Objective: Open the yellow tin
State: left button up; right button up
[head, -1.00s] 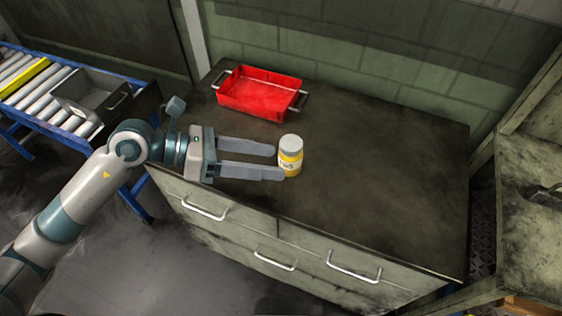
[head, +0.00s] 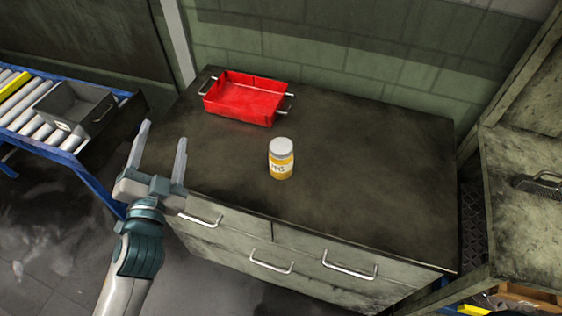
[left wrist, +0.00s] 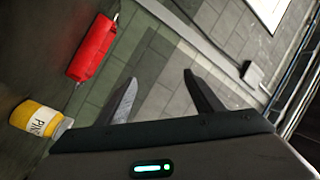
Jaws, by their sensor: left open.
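The yellow tin (head: 281,163) stands upright on the dark cabinet top, with a pale grey lid (head: 281,147) on it and a label with lettering on its side. In the left wrist view the tin (left wrist: 36,118) lies at the left edge of the picture, outside the fingers. My left gripper (head: 162,143) is open and empty, to the left of the tin at the cabinet's left edge, fingers pointing up in the head view. Its fingers also show in the left wrist view (left wrist: 158,88). My right gripper is not in view.
A red tray (head: 243,112) with metal handles sits at the back left of the cabinet top (head: 370,170). The top right of the tin is clear. A roller conveyor (head: 40,120) with a grey bin (head: 75,118) stands at left. A shelf unit (head: 520,200) stands at right.

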pick_arm(q)
jog(key=s+f+n+g, duration=0.2)
jog(key=s+f+g, duration=0.3)
jog(key=s+f, duration=0.45)
jog(key=s+f+n+g, duration=0.3)
jog(key=s+f+g, duration=0.25)
jog(key=f, duration=0.75)
jog(key=s+f+n+g, duration=0.2)
jog(key=s+f+g, duration=0.3)
jog(key=s+f, duration=0.5)
jog(key=s+f+g, duration=0.1)
jog(key=s+f, duration=0.1)
jog(key=f, duration=1.1)
jog(key=s+f, duration=0.2)
jog(key=f, duration=1.1)
jog(key=s+a+f+g, duration=0.1)
jog(key=s+a+f, duration=0.2)
jog(key=s+f, duration=1.1)
jog(key=s, duration=0.2)
jog(key=shift+s+f, duration=0.35)
jog(key=shift+s, duration=0.05)
jog(key=shift+g, duration=0.25)
jog(key=shift+c, duration=0.6)
